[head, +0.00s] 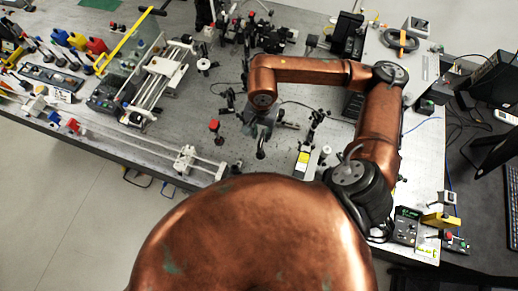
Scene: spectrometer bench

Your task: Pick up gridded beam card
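My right arm reaches over the optics bench (180,140) from the right. Its gripper (261,140) points down over the middle of the bench, among small optical mounts. It is small and dark here, and I cannot make out whether its fingers are apart or hold anything. I cannot pick out the gridded beam card for certain at this size; the gripper or my arm may hide it. My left gripper is not in view.
A red-topped post (214,126) stands left of the gripper and a yellow-labelled part (303,160) to its right. A rail assembly (160,80) and a yellow-edged clear panel (125,45) stand further left. A coiled cable (400,40) lies back right.

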